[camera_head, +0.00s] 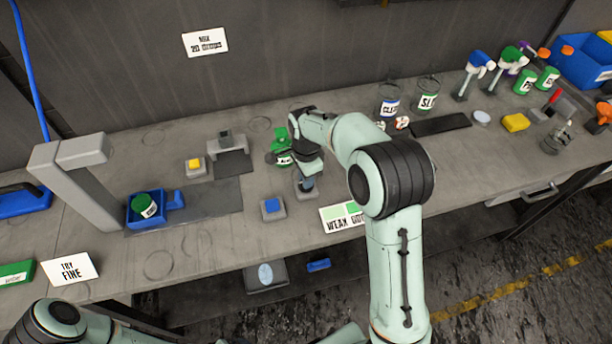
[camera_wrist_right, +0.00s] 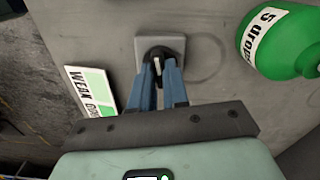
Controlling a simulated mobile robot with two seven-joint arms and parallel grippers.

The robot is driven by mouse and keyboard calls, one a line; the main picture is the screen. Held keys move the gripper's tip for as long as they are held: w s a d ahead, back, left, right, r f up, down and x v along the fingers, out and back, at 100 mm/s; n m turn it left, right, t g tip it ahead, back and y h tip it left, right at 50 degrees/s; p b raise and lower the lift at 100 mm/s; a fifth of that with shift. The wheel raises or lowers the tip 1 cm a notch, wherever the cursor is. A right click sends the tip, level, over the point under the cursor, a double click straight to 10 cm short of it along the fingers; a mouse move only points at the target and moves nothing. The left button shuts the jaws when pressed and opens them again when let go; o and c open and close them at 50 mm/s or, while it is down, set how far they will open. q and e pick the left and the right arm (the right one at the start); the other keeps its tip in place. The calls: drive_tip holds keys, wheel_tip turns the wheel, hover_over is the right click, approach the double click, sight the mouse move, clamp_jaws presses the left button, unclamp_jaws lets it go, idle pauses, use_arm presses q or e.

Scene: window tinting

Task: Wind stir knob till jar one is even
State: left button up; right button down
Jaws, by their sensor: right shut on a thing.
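The stir knob (camera_wrist_right: 158,56) is dark with a pale mark on top and sits on a grey square base (camera_wrist_right: 181,47). My right gripper (camera_wrist_right: 161,75) comes down over it with its blue fingers shut on the knob. In the head view my right gripper (camera_head: 305,184) is low over the bench, and my wrist hides most of the knob. Two clear labelled jars stand at the back, one with a blue label (camera_head: 390,106) and one with a green label (camera_head: 428,102). I cannot tell which is jar one, nor how even its contents are. My left gripper is out of view.
A green bottle marked 5 drops (camera_wrist_right: 290,42) stands close to the right of the knob. A weak/good colour card (camera_wrist_right: 92,92) lies to its left. A blue button (camera_head: 272,207), a yellow button (camera_head: 195,166) and a blue tray (camera_head: 133,217) are on the bench left of my right arm.

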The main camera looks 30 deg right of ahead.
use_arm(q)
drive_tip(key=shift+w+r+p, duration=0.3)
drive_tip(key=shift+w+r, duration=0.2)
use_arm(e)
drive_tip(key=m, duration=0.5)
drive_tip(key=shift+w+r, duration=0.1)
drive_tip(key=shift+r, duration=0.05)
drive_tip(key=c, duration=1.1)
unclamp_jaws()
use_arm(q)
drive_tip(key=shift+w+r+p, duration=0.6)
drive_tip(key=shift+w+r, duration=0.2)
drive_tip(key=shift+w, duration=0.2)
use_arm(e)
drive_tip(key=shift+r, duration=6.65)
